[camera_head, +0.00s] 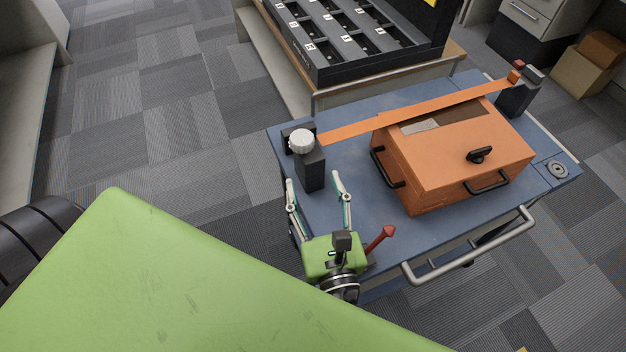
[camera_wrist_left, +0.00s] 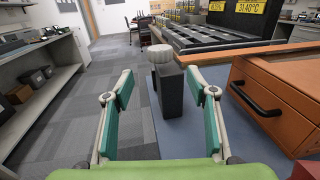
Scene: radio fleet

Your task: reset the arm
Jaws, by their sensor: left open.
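My left gripper (camera_head: 319,190) is open and empty over the left end of the blue cart top (camera_head: 350,210). Its two fingers stand apart, and it also shows in the left wrist view (camera_wrist_left: 160,95). My right gripper is not in view.
A red-tipped lever (camera_head: 382,236) is close right of my gripper. A black slotted rack (camera_head: 350,40) stands behind. Carpet (camera_head: 200,110) at left is clear.

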